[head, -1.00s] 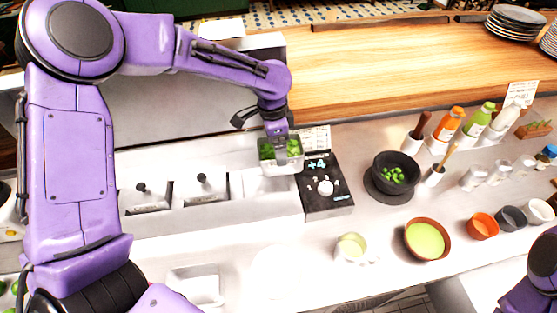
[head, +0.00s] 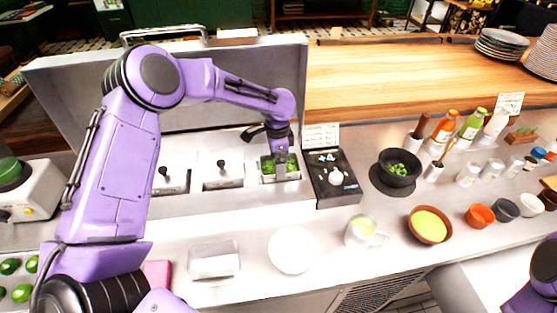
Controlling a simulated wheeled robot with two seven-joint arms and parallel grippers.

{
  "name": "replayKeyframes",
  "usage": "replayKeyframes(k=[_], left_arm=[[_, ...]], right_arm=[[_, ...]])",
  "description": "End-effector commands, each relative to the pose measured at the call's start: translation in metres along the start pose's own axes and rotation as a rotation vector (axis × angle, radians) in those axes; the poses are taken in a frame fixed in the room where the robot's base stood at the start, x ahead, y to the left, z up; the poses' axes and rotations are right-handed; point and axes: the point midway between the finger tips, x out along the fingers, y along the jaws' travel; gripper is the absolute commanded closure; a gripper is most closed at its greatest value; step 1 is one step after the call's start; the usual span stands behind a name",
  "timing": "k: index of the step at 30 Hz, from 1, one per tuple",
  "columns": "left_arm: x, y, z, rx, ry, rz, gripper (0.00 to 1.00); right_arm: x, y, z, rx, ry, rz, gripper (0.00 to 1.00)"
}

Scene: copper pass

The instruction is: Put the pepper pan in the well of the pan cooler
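The pepper pan (head: 291,174), a small metal pan of chopped green pieces, sits at the right end of the pan cooler (head: 222,199), about level with its top and seemingly in the well there. My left gripper (head: 279,163) comes down from above onto the pan. Its fingers reach the pan, but whether they are closed on its wall is too small to tell. Two lidded pans (head: 222,174) sit in the cooler to the left. My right arm shows only at the lower right edge, and its gripper is out of frame.
A black control box (head: 337,181) adjoins the cooler's right end. A mortar with green pieces (head: 397,170), bottles (head: 445,130) and bowls (head: 429,226) stand to the right. The raised lid (head: 215,85) is behind.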

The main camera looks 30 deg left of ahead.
Motion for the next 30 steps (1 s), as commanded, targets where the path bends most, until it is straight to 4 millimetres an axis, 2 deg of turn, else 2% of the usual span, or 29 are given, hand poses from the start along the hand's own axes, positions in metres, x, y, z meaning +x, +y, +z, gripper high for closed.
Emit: replayKeyframes(k=[5, 8, 11, 18, 21, 25, 30], left_arm=[[-0.002, -0.001, 0.002, -0.003, 0.0, -0.002, 0.0], [-0.01, -0.002, 0.001, -0.004, 0.003, -0.005, 0.0], [-0.029, -0.002, 0.0, -0.003, 0.003, -0.007, 0.0], [-0.091, -0.002, -0.001, 0.0, 0.002, -0.007, 0.0], [-0.109, -0.001, -0.002, -0.001, 0.001, -0.004, 0.0], [-0.121, -0.001, -0.001, 0.0, 0.0, -0.003, 0.0], [-0.124, -0.001, -0.001, -0.001, 0.0, -0.001, 0.0]], right_arm=[[-0.001, 0.0, 0.0, 0.0, 0.0, 0.0, 0.57], [0.002, 0.0, 0.001, 0.0, 0.0, 0.0, 0.57], [0.008, -0.001, 0.003, 0.0, 0.0, 0.0, 0.57], [0.019, -0.002, 0.008, 0.0, 0.0, 0.0, 0.57], [0.02, -0.002, 0.008, 0.0, 0.0, 0.0, 0.57], [0.021, -0.002, 0.008, 0.0, 0.0, 0.0, 0.57], [0.02, -0.002, 0.008, 0.0, 0.0, 0.0, 0.57]])
